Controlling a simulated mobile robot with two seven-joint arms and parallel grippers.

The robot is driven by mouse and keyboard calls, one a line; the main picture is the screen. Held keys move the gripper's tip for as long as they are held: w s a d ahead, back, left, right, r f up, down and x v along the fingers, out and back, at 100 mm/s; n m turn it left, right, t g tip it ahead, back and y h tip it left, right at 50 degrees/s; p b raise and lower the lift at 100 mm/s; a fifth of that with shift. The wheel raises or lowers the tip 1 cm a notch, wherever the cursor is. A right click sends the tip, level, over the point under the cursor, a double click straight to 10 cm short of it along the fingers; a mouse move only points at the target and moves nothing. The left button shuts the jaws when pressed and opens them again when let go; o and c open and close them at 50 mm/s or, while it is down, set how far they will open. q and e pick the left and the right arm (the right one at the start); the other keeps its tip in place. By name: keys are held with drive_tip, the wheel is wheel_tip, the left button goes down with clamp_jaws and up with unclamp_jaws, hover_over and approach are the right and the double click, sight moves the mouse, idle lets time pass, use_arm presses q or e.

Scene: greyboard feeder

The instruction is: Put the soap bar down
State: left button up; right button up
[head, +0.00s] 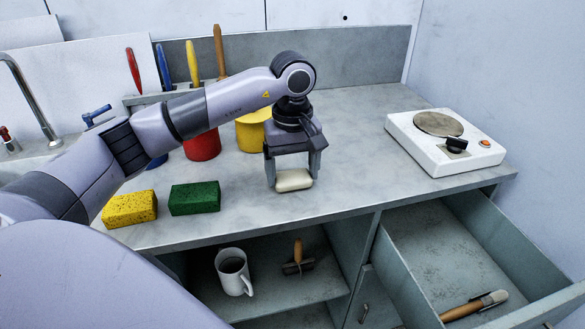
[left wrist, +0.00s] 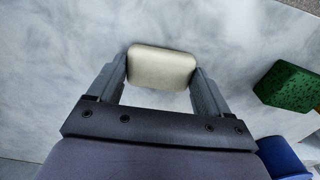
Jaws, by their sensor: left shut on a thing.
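The soap bar (head: 294,181) is a cream, rounded block at the front middle of the grey counter (head: 345,185). My left gripper (head: 293,178) points down over it, with one finger at each end of the bar, and is shut on it. In the left wrist view the soap bar (left wrist: 161,67) sits between the two fingertips of the gripper (left wrist: 160,80). The bar is at or just above the counter top; I cannot tell whether it touches. My right gripper is not in view.
A yellow sponge (head: 130,209) and a green sponge (head: 195,198) lie left of the soap. A white hotplate (head: 445,142) stands at right. Red (head: 203,146) and yellow (head: 252,136) containers stand behind my arm. Below are an open drawer (head: 450,255) and a shelf with a mug (head: 234,271).

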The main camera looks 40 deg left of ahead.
sight(293, 175)
use_arm(q)
drive_tip(key=shift+f, duration=0.2)
drive_tip(key=o, duration=1)
drive_tip(key=shift+r, duration=0.15)
drive_tip(key=shift+r, duration=0.25)
wheel_tip(293, 175, up, 12)
drive_tip(key=shift+f+p, duration=0.15)
drive_tip(key=shift+p, duration=0.3)
